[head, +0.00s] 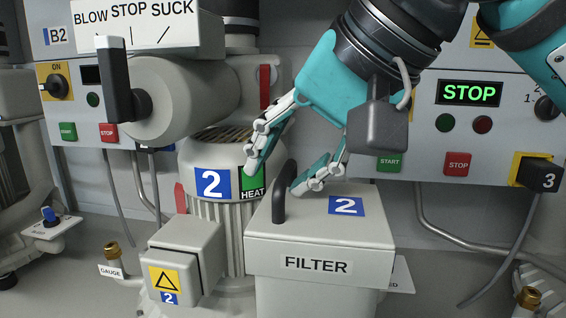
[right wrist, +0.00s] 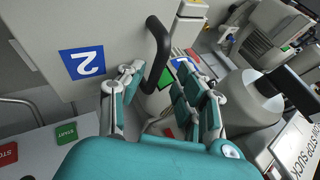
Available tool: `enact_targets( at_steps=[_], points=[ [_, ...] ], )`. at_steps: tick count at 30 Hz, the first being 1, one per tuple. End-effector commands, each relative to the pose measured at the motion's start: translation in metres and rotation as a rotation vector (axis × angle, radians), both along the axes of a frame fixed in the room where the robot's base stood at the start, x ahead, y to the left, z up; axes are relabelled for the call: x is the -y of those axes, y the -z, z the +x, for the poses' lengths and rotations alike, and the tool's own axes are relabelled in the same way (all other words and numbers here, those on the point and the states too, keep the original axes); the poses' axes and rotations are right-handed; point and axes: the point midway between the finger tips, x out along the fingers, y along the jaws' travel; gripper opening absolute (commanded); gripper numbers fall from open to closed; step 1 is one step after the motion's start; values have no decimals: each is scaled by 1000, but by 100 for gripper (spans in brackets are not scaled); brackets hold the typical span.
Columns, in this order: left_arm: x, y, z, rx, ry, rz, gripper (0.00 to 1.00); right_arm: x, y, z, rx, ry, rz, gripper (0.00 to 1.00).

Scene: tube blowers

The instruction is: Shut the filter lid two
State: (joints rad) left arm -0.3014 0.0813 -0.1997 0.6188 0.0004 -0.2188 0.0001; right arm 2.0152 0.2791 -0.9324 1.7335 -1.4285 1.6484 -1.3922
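Filter lid two (head: 330,229) is a light grey lid with a blue "2" label and a FILTER label. It lies level on its box, with no gap visible at the front. Its upright black handle (head: 279,207) stands near the left edge; the handle also shows in the right wrist view (right wrist: 160,45). My right gripper (head: 274,181) is open and empty just above the lid, its fingers spread to either side of the handle's top. Contact with the handle cannot be told. It also shows in the right wrist view (right wrist: 165,88). My left gripper is not in view.
Blower two with its HEAT label (head: 252,194) stands close behind and left of the lid. A grey box with a warning sign (head: 185,252) is at the front left. A control panel with a STOP display (head: 468,93) is behind at right.

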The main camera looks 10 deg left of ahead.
Motion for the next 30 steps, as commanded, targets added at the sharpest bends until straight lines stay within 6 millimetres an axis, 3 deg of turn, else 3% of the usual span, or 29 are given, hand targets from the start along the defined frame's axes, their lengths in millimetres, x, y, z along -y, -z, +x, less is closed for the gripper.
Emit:
enact_targets(
  at_steps=[15, 30],
  points=[
    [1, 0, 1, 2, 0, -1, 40, 51, -75, -37, 4, -1, 4, 34],
    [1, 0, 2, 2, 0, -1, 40, 58, -85, -43, 2, -1, 3, 34]
  ],
)
